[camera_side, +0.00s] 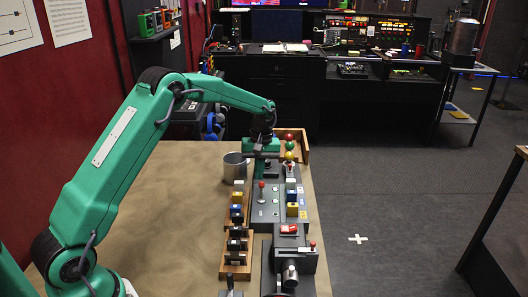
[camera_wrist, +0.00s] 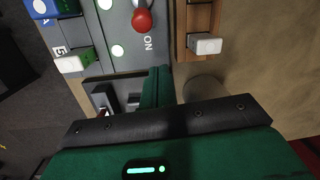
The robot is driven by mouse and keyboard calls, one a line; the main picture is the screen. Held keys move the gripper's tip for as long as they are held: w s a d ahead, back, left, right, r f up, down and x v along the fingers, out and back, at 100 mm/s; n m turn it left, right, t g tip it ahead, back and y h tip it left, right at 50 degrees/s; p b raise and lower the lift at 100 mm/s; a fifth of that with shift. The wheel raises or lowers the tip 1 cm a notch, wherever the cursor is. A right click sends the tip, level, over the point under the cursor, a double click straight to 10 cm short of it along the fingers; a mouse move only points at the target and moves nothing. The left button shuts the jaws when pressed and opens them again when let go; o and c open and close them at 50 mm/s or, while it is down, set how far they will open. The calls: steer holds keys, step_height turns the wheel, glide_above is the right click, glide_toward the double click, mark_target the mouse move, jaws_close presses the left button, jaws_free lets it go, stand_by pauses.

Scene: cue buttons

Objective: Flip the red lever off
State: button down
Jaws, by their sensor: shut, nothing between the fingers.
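The red lever (camera_side: 262,185) has a red ball knob on a short stem and stands on a grey panel (camera_side: 265,211) in the middle of the bench. In the wrist view its red knob (camera_wrist: 141,20) is at the top, beside the printed word ON. My gripper (camera_side: 266,160) is behind the lever in the side view, above the far end of the panel row, apart from the knob. In the wrist view the green finger (camera_wrist: 157,88) is below the knob. The gripper is shut and empty. The lever's base is cut off in the wrist view.
A metal mug (camera_side: 234,167) stands left of my gripper. Red, yellow and green balls (camera_side: 289,153) sit in a wooden tray beyond it. Blocks on a wooden rack (camera_side: 237,222) line the panel's left. A red rocker switch (camera_side: 288,228) is nearer. The bench's left side is clear.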

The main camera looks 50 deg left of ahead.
steer(key=shift+s+d+f, duration=0.2)
steer(key=shift+d, duration=0.05)
steer(key=shift+s+d+r, duration=0.4)
steer(key=shift+s+d, duration=0.05)
steer(key=shift+d, duration=0.2)
steer(key=shift+s+d+r, duration=0.35)
steer(key=shift+s+d, duration=0.1)
steer(key=shift+d, duration=0.2)
steer(key=shift+s+d+r+t, duration=0.25)
steer(key=shift+s+t, duration=0.05)
steer(key=shift+t, duration=0.2)
steer(key=shift+d+r, duration=0.1)
steer(key=shift+s+d+r, duration=0.25)
steer(key=shift+s+d, duration=0.25)
steer(key=shift+s, duration=0.05)
steer(key=shift+s+d+r, duration=0.2)
steer(key=shift+s+d, duration=0.3)
steer(key=shift+r, duration=0.1)
steer(key=shift+r, duration=0.7)
